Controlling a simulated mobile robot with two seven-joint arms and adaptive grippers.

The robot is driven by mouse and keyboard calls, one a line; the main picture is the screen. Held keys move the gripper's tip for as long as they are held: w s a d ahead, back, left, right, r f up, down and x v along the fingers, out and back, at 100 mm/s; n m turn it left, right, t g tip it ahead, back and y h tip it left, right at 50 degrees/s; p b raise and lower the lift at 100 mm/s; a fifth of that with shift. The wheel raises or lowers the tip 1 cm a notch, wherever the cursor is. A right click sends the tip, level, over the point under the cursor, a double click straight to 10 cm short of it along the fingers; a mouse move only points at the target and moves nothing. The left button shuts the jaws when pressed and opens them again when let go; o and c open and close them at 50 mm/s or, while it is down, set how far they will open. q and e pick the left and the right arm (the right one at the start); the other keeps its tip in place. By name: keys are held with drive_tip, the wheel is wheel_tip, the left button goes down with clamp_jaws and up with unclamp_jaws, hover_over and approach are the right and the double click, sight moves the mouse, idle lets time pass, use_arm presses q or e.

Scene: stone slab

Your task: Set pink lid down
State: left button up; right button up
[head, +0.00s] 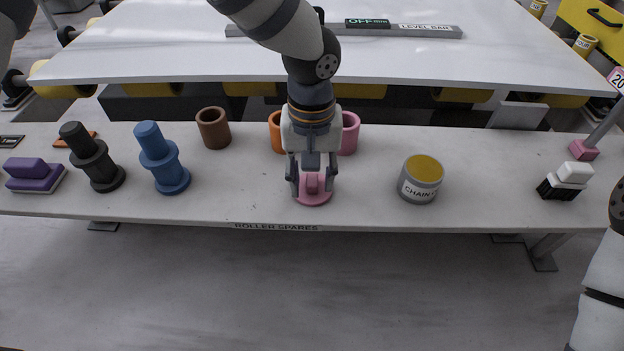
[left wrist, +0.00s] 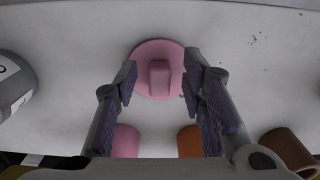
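The pink lid (head: 312,200) is a round disc with an upright block-shaped knob. It appears to lie flat on the shelf top near the front edge. My left gripper (head: 312,184) points down over it, one finger on each side of the knob. In the left wrist view the lid (left wrist: 146,87) shows between the fingertips (left wrist: 160,76), with gaps between knob and fingers, so the gripper is open. A pink cup (head: 349,134) stands behind the gripper, partly hidden, and also shows in the left wrist view (left wrist: 125,143). My right gripper is out of view.
An orange cup (head: 275,134) and brown cup (head: 214,128) stand behind and left. Blue (head: 160,160) and dark (head: 92,158) spools and a purple block (head: 34,174) are further left. A grey chain tin (head: 421,180) and a brush (head: 566,181) stand right, with bare shelf between.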

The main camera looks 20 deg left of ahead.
sight(312, 185)
use_arm(q)
wheel_tip(312, 185, up, 11)
drive_tip(key=shift+p, duration=0.45)
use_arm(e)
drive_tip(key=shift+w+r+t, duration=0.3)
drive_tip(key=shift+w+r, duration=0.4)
